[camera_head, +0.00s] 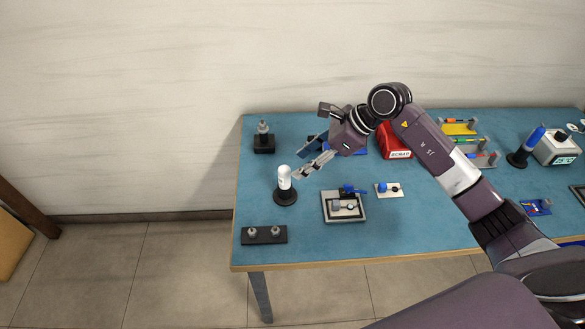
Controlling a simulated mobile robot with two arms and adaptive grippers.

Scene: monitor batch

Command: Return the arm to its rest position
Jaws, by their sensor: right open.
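My right arm (425,140) reaches in from the right over the blue table, bent at a raised elbow. My right gripper (303,171) is at its far end, pointing down and left. Its jaws are open and appear empty. The fingertips are close to a white-topped cylinder (284,178) standing upright in a round black base; whether they touch it I cannot tell. My left gripper is not in view.
The blue table (410,225) holds a grey tray with a fixture (344,218), a white card with a blue knob (388,190), a red scrap bin (397,153), a black block with a post (263,144) and a two-knob black plate (264,236). A blue-topped cylinder (533,140) and a white display device (557,148) stand right.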

